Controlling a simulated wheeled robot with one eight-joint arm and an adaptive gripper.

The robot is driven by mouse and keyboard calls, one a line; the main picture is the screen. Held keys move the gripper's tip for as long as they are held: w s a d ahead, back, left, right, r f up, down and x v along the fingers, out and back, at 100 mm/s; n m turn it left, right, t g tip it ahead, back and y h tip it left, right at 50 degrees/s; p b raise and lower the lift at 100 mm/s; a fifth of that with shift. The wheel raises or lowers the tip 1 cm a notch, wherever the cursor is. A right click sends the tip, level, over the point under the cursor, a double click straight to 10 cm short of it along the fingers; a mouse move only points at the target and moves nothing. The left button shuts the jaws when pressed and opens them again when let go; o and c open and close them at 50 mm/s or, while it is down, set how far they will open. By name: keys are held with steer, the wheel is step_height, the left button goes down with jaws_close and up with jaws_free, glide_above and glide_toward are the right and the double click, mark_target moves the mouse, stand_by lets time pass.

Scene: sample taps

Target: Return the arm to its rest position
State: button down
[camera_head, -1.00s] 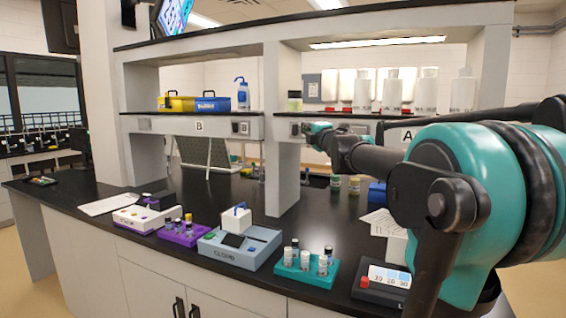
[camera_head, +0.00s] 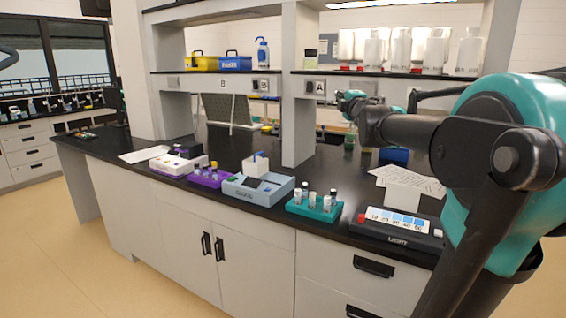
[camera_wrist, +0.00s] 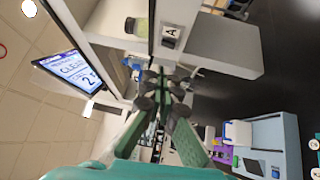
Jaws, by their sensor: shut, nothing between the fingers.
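My arm reaches in from the right in the head view, held out above the black bench (camera_head: 110,152) toward the shelf unit. My gripper (camera_wrist: 164,82) shows in the wrist view with its green fingers brought together and nothing between them. In the head view the far end of the arm is small, in front of the shelf post marked A, and its fingers are hard to make out. In the wrist view a light-blue device (camera_wrist: 270,140) lies below and right of the fingers, apart from them.
A teal rack (camera_head: 315,207) of vials, a purple rack (camera_head: 209,178) and a black light panel (camera_head: 397,232) line the bench's front edge. The shelf post (camera_head: 298,125) stands near the arm's end. Bottles (camera_head: 400,48) stand on the shelf. The floor at front left is clear.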

steer(key=s+d+f+m+g+h, duration=0.2)
steer(key=s+d+f+m, duration=0.15)
steer(key=f, duration=0.45)
steer(key=s+d+f+m+g+h, duration=0.2)
steer(key=s+f+m, duration=0.25)
steer(key=f, duration=0.45)
steer(key=s+d+f+m+g+h, duration=0.25)
steer(key=s+f+m, duration=0.2)
steer(key=f, duration=0.35)
steer(key=s+a+f+m+g+y, duration=0.2)
steer(key=s+a+f+m+g, duration=0.1)
steer(key=s+f, duration=0.9)
steer(key=s+a+f+m+g+y, duration=0.2)
steer(key=s+a+f+m+g, duration=0.2)
steer(key=s+f, duration=0.8)
steer(key=shift+s+a+f+g, duration=0.25)
steer(key=shift+a+f+g, duration=0.35)
steer(key=shift+f+g, duration=0.2)
